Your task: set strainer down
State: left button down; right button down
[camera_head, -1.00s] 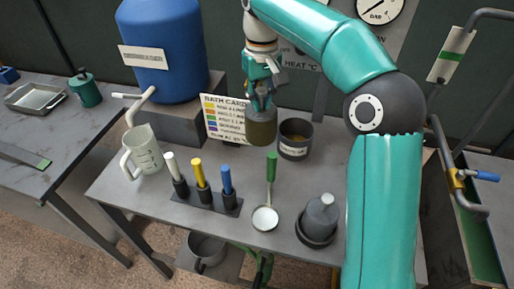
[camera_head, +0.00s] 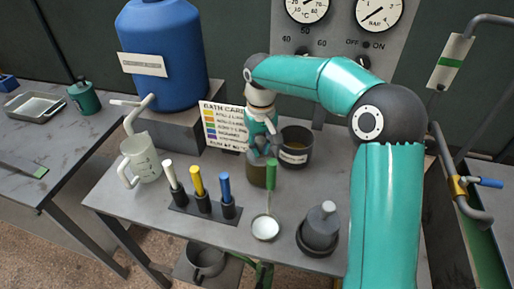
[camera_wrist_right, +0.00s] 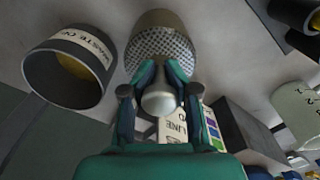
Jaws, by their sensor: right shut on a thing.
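The strainer (camera_head: 257,174) is a dark brownish cylinder, upright below my right gripper (camera_head: 262,152), in front of the bath card. In the right wrist view the strainer (camera_wrist_right: 163,43) shows a perforated metal wall. There my right gripper (camera_wrist_right: 161,72) is shut on it, with a pale rounded knob between the fingers. The strainer is low over the bench (camera_head: 150,205); I cannot tell whether its base touches. My left gripper is not in view.
A waste cup (camera_head: 296,147) stands right of the strainer. A green-handled ladle (camera_head: 268,205) is close in front.

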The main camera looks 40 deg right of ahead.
jog(key=c, duration=0.9)
grip_release()
jog(key=shift+f, duration=0.1)
jog(key=shift+o, duration=0.2)
notch_tip(320, 180, up, 12)
jog(key=shift+r+p, duration=0.15)
jog(key=shift+p, duration=0.45)
